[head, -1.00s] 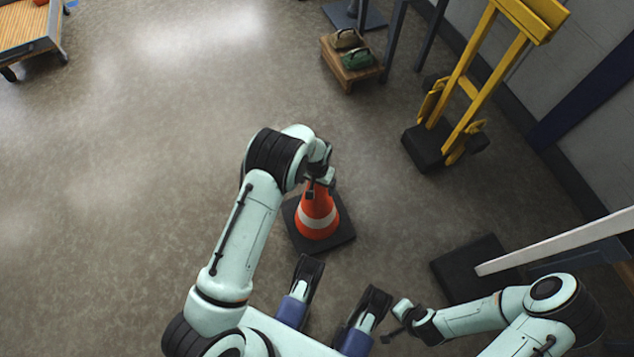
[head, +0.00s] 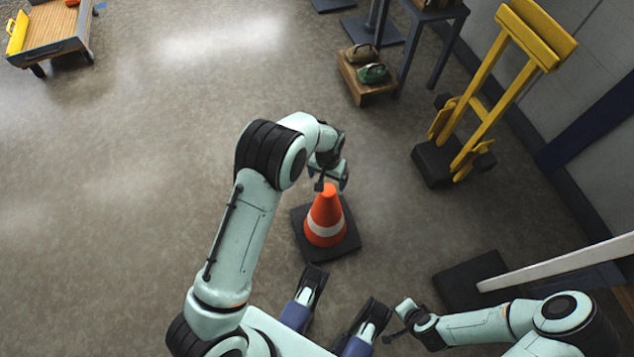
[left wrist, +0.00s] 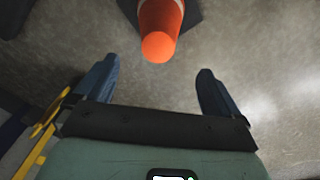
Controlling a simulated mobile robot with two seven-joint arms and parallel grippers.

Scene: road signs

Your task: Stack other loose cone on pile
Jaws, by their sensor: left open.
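An orange cone (head: 325,218) with a white band stands upright on its dark square base on the floor in front of me. I cannot tell whether it is one cone or several nested. My left gripper (head: 331,183) is open and empty, just above and beside the cone's tip. In the left wrist view the cone (left wrist: 160,38) shows beyond the open fingers (left wrist: 152,82), apart from them. My right gripper (head: 394,336) is low at the right, away from the cone; its fingers are too small to read. No other cone shows.
A yellow hand truck (head: 490,95) stands at the right. A small wooden platform (head: 368,88) with bags is at the back. The floor (head: 120,190) at left is clear.

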